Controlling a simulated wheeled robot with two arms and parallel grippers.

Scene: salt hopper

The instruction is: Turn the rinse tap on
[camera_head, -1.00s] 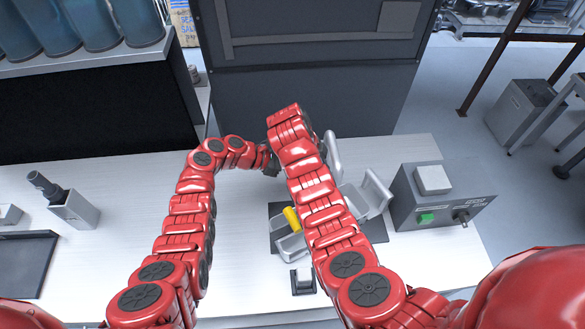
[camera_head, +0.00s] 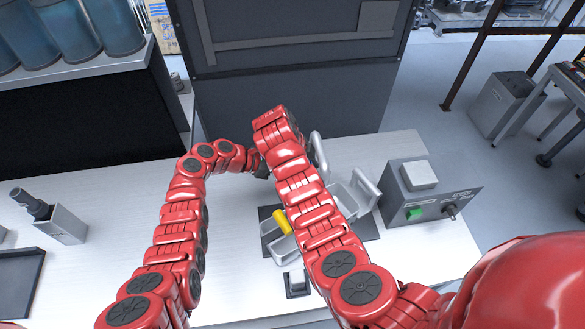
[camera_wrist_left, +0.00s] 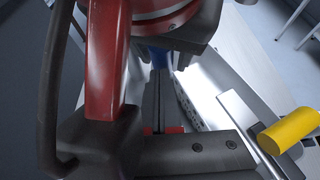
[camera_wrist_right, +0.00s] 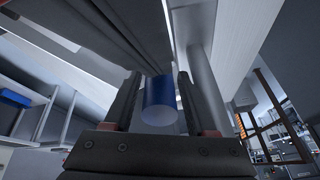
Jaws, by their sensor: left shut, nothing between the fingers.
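A blue cylinder (camera_wrist_right: 160,102), possibly the tap's handle, sits between the spread fingers of my right gripper (camera_wrist_right: 158,105) in the right wrist view. Whether the fingers press on it I cannot tell. A blue piece also shows ahead of my left gripper (camera_wrist_left: 156,100) in the left wrist view. My left gripper is shut and empty. In the head view its dark tip (camera_head: 262,169) is beside my right arm. My right gripper is hidden there behind its own arm. A grey curved pipe (camera_head: 318,155) rises just right of that arm; I cannot tell whether it belongs to the tap.
A grey metal tray assembly with a yellow cylinder (camera_head: 281,222) stands on a dark mat (camera_head: 268,240). A control box (camera_head: 440,205) with a green button stands to the right. A dark cabinet (camera_head: 290,95) closes off the back. The white table's left middle (camera_head: 110,180) is clear.

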